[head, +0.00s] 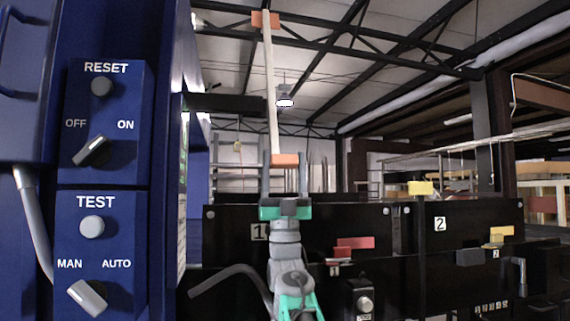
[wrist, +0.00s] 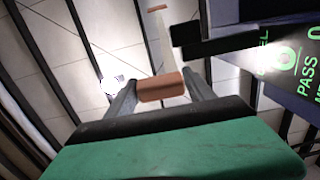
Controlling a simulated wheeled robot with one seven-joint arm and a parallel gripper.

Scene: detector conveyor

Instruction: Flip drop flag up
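A long pale bar with an orange block at each end rises almost upright in the head view; its lower orange block (head: 285,160) sits between the fingers of my gripper (head: 285,164). In the wrist view the orange block (wrist: 161,87) fills the gap between the fingertips (wrist: 160,80), and the bar runs away from it to a second orange block. My gripper points up and looks shut on the block. A red flag piece (head: 355,242) lies low by the plate marked 1, and a yellow flag (head: 420,188) stands on a dark post. No label tells which is the drop flag.
A blue control panel (head: 105,170) with knobs and buttons stands close on the left. A black panel (head: 465,225) with numbered plates and small levers lies behind my arm. A lit display (wrist: 290,60) is at the right in the wrist view. Open room lies above.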

